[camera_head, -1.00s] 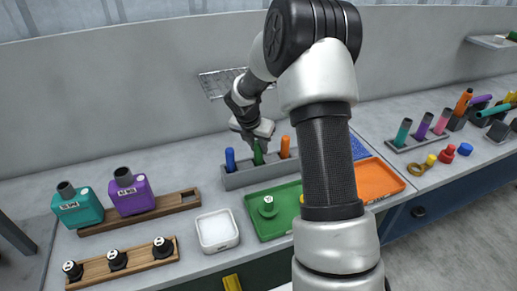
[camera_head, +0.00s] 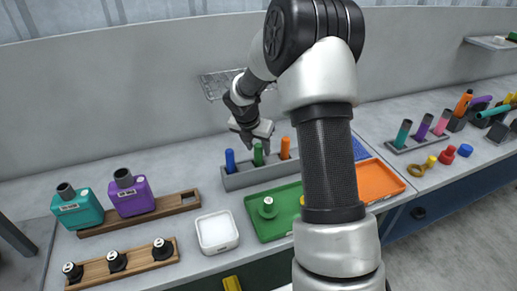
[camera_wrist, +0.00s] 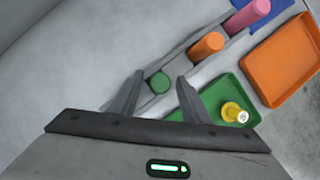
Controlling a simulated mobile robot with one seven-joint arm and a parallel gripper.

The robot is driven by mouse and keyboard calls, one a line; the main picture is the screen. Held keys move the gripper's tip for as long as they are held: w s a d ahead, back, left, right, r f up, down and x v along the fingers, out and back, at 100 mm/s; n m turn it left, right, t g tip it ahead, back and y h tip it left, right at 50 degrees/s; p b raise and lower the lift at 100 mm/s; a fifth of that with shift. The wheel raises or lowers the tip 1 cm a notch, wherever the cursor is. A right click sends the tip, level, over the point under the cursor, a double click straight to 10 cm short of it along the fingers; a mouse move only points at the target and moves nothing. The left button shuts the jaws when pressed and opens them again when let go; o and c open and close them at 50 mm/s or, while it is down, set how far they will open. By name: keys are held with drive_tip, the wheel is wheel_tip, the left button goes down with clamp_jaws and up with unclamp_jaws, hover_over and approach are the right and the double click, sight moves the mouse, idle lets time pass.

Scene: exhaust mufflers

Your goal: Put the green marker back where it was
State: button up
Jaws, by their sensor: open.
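The green marker (camera_head: 258,155) stands upright in the grey holder (camera_head: 237,180), between a blue marker (camera_head: 230,160) on its left and an orange marker (camera_head: 285,148) on its right. In the wrist view the green marker (camera_wrist: 159,83) shows end-on, between my open fingers. My gripper (camera_head: 258,138) is just above the marker in the head view. In the wrist view my gripper (camera_wrist: 160,85) has a finger on each side of the marker, with visible gaps. The blue marker is hidden in the wrist view.
An orange tray (camera_head: 380,181) is to the right. A white dish (camera_head: 217,231) and a wooden rack (camera_head: 190,201) with two bottles are left. A wire rack (camera_head: 222,82) is behind my gripper.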

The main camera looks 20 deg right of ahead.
drive_tip(key=s+a+r+m, duration=0.2)
drive_tip(key=s+r, duration=0.2)
drive_tip(key=r, duration=0.4)
drive_tip(key=s+a+r+m, duration=0.2)
drive_tip(key=s+r+m, duration=0.15)
drive_tip(key=r, duration=0.45)
drive_tip(key=s+a+r+m+y, duration=0.1)
drive_tip(key=s+a+r+m, duration=0.1)
drive_tip(key=s+m, duration=0.5)
drive_tip(key=s+a+r+m+t+y, duration=0.1)
drive_tip(key=s+a+r+m, duration=0.1)
drive_tip(key=s+m, duration=0.5)
drive_tip(key=s+a+r+m+t+y, duration=0.1)
drive_tip(key=s+a+r+m, duration=0.2)
drive_tip(key=s+m, duration=0.4)
drive_tip(key=shift+s+a+p, duration=0.35)
drive_tip(key=shift+s+a, duration=0.1)
drive_tip(key=shift+s, duration=2)
